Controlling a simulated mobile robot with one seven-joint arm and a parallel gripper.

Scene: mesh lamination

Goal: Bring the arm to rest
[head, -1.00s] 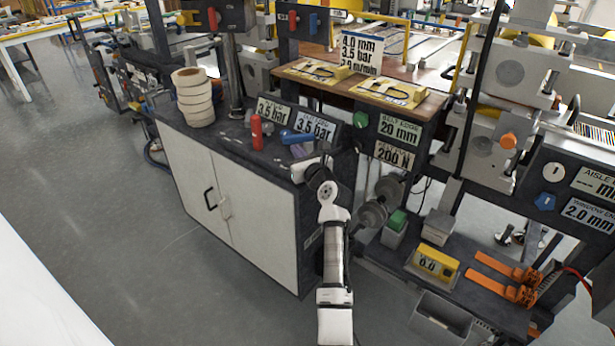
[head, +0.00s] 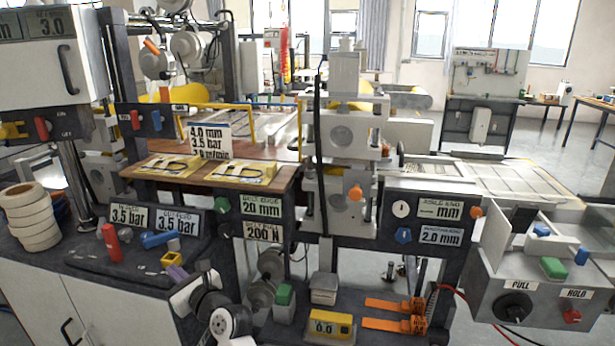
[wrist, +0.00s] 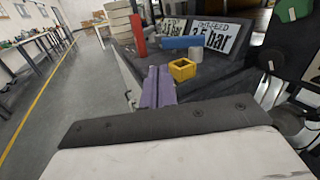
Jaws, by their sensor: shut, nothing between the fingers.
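My gripper (head: 177,272) is at the front right edge of the dark bench top. Its purple fingers show in the wrist view (wrist: 157,86), lying side by side and shut with nothing between them. The fingertips point at the dark bench top, where a small yellow square block (wrist: 182,69) sits just beyond and to the right of them. My white and black arm rises from the bottom of the head view, and its lower part is out of the picture.
A red cylinder (head: 111,242), a blue cylinder (head: 158,239) and a stack of cream rolls (head: 30,217) are on the bench. Pressure signs (head: 129,216) stand behind. Open floor shows left in the wrist view.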

